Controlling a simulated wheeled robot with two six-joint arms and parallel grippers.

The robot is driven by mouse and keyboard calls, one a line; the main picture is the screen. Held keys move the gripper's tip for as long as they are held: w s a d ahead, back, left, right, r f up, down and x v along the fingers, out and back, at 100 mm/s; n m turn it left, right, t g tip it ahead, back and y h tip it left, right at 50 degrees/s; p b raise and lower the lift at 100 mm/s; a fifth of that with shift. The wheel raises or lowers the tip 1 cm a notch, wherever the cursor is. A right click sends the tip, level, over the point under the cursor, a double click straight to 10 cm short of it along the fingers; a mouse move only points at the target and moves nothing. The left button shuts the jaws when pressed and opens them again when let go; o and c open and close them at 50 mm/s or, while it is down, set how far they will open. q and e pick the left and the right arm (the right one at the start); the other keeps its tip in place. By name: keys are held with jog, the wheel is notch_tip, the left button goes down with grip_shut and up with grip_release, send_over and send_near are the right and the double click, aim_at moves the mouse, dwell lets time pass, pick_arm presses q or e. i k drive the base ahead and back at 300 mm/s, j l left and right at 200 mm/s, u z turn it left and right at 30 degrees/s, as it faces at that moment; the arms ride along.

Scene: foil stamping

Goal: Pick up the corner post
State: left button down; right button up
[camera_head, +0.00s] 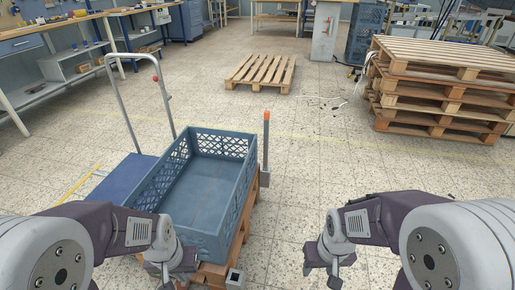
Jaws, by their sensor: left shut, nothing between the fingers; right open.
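A grey corner post with an orange top (265,150) stands upright at the far right corner of a low wooden pallet (240,238). A short square grey piece with an open top (235,279) sits at the pallet's near right corner. My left gripper (172,277) is shut and empty at the near left side of the blue crate; its tips are partly cut off by the lower edge. My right gripper (322,270) is open and empty over the floor, right of the pallet and apart from the post.
An empty blue crate (243,190) rests on the pallet. A blue trolley (122,178) with a tall grey handle stands to its left. A flat pallet (260,72) lies ahead, and stacked pallets (440,88) stand at right. The tiled floor right of the post is clear.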

aim_at(266, 114)
jog(key=i+l+u, duration=0.15)
jog(key=l+u, duration=0.3)
jog(key=l, duration=0.2)
jog(key=l+u, duration=0.45)
jog(key=l, duration=0.25)
jog(key=l+u, duration=0.45)
jog(key=l, duration=0.25)
